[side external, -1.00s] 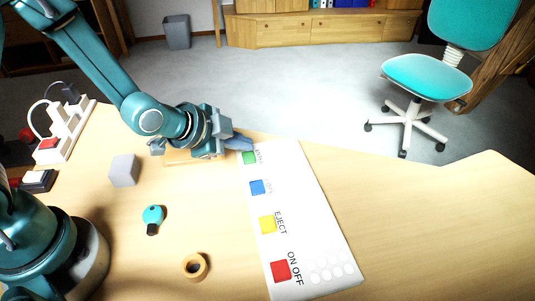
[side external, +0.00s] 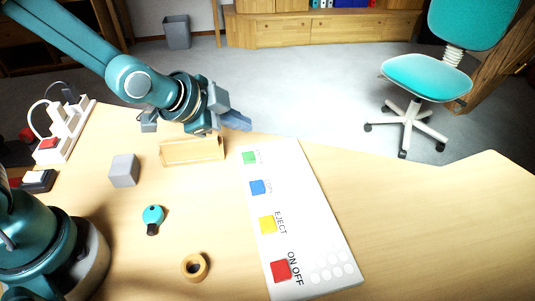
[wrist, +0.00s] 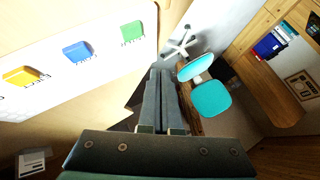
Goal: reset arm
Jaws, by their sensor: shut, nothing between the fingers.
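My gripper (side external: 236,121) is above the far edge of the table, up and left of the panel's green button in the side view. Its fingers are shut with nothing between them; they also show shut in the wrist view (wrist: 160,88). The white button panel (side external: 318,230) lies on the table, with a green button (side external: 249,157), a blue button (side external: 257,187), a yellow button (side external: 267,224) and a red button (side external: 281,270). The gripper is apart from the panel.
A wooden box-like piece (side external: 192,153) lies below my wrist. A grey cube (side external: 124,171), a teal key-like item (side external: 153,218) and a tape roll (side external: 195,267) are on the table. A white power strip (side external: 66,130) stands at the left. The table's right side is clear.

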